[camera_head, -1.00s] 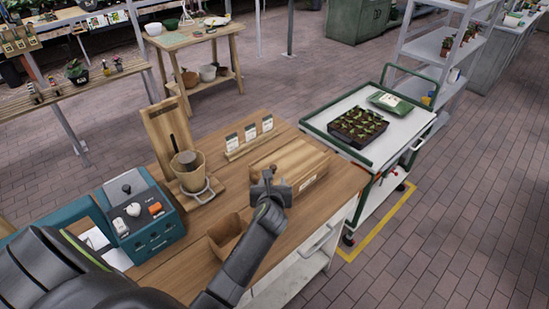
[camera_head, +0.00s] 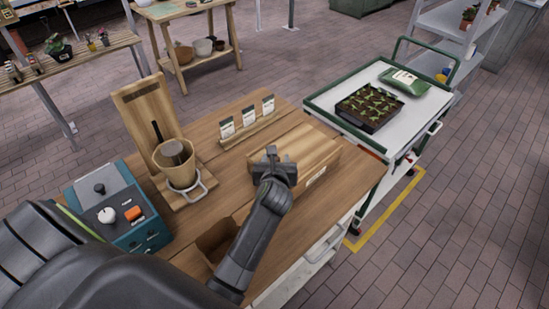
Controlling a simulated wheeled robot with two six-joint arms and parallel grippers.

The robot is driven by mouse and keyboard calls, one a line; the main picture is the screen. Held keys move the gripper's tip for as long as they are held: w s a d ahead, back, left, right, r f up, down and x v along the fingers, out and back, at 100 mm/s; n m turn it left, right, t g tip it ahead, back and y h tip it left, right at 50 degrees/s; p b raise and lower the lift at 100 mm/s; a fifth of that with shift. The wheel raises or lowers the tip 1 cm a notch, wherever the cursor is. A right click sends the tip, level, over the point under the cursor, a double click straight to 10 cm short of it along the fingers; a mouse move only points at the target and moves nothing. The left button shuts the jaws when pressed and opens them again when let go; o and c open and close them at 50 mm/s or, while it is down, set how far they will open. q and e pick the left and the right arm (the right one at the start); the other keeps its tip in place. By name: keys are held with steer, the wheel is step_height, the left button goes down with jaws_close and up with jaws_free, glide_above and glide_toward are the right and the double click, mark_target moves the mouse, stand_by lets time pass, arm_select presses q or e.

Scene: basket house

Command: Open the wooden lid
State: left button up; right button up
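A light wooden box with a flat wooden lid (camera_head: 312,143) stands near the right end of the wooden workbench (camera_head: 215,143). The lid looks closed and lies flat. A pale label shows on the box's front side. My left gripper (camera_head: 271,156) is at the lid's near left end, in front of it and hiding that corner. Its fingers are dark and small, so I cannot tell how far apart they are or whether they touch the lid. My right gripper is not in view.
A wooden stand holds a tapered pot (camera_head: 174,164) left of the box. Seed packets (camera_head: 247,118) stand behind it. An open brown container (camera_head: 215,241) is partly behind my arm. A teal control box (camera_head: 122,205) is at left, a cart with a seedling tray (camera_head: 369,107) at right.

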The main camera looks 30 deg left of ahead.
arm_select(q)
steer(key=shift+s, duration=0.1)
steer(key=shift+c, duration=0.6)
jaws_close()
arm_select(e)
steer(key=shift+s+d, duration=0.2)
